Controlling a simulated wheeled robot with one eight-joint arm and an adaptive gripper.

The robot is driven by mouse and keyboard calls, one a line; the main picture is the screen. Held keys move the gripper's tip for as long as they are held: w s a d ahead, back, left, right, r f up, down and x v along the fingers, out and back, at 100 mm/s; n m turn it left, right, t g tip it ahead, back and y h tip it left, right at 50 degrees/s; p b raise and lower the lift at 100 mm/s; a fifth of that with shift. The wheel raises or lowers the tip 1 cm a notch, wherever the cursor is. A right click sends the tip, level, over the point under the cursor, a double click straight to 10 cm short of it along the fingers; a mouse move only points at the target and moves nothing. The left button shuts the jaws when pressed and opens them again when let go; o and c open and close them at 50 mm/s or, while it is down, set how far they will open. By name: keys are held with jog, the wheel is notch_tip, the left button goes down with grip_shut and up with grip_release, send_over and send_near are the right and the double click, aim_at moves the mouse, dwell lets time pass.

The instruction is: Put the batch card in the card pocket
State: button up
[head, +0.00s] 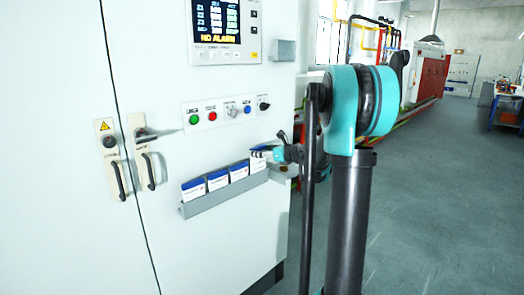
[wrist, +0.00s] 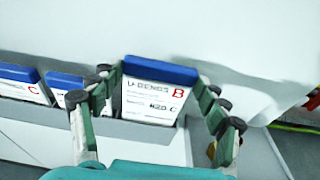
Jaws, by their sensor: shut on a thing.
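The batch card (wrist: 152,101) is white with a blue top edge, dark print and a red B. It stands at the right end of a grey rack (wrist: 50,118) in the wrist view, its lower edge at the rack's front wall. My gripper (wrist: 158,82) is shut on this card, one finger at each side edge. In the head view my gripper (head: 264,152) reaches in from the right to the rightmost card (head: 258,164) in the rack (head: 226,193). I cannot tell for sure which fixture is the card pocket; a small grey holder (head: 284,50) is on the cabinet by the display.
Other blue-topped cards (head: 217,182) stand to the left in the rack. The white cabinet (head: 160,230) carries buttons (head: 228,111), two door handles (head: 133,168) and a display (head: 221,22). The floor to the right is clear.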

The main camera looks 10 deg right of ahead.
aim_at(259, 160)
jog(key=shift+f, duration=2.25)
jog(key=o, duration=1.2)
jog(key=shift+o, duration=0.2)
jog(key=v, duration=1.2)
